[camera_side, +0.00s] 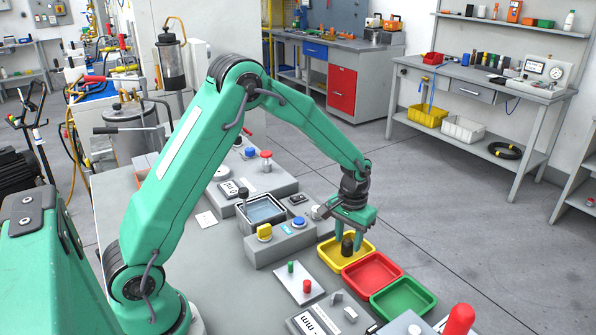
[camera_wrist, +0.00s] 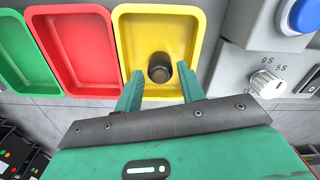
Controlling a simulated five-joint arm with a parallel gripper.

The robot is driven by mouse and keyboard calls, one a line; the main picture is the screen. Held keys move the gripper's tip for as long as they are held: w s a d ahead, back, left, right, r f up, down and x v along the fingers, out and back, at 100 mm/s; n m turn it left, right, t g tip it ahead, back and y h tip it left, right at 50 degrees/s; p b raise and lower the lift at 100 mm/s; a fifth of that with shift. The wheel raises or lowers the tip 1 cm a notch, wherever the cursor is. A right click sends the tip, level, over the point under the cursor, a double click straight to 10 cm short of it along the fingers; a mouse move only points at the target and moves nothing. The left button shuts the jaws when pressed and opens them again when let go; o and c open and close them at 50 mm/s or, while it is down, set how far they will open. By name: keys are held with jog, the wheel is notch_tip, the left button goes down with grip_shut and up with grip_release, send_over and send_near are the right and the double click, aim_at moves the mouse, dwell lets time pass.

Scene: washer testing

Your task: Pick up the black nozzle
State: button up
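The black nozzle (camera_wrist: 160,67) is a short dark cylinder with a lighter, brownish lower side. It shows in the wrist view over the yellow tray (camera_wrist: 138,30). In the side view the nozzle (camera_side: 347,243) is a dark upright cylinder at the yellow tray (camera_side: 328,258). My gripper (camera_wrist: 159,76) has two green fingers spread apart, one on each side of the nozzle, with visible gaps. In the side view my gripper (camera_side: 346,230) is directly above the tray, pointing down. Whether the nozzle's base touches the tray floor is hard to tell.
A red tray (camera_side: 371,272) and a green tray (camera_side: 403,300) stand beside the yellow one, both empty. A grey control box with a dial (camera_wrist: 265,84) and a blue button (camera_wrist: 303,14) is close by.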

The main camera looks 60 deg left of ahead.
jog(key=shift+f, duration=1.1)
jog(key=c, duration=0.7)
jog(key=shift+c, duration=0.2)
jog(key=shift+r, duration=0.2)
jog(key=shift+r, duration=0.65)
jog(key=r, duration=0.1)
jog(key=d+r, duration=0.1)
jog(key=r, duration=0.1)
jog(key=shift+s, duration=0.2)
jog(key=s+d+r, duration=0.5)
jog(key=d+r, duration=0.1)
jog(key=d, duration=0.3)
jog(key=shift+s+r, duration=0.15)
jog(key=shift+s, duration=0.05)
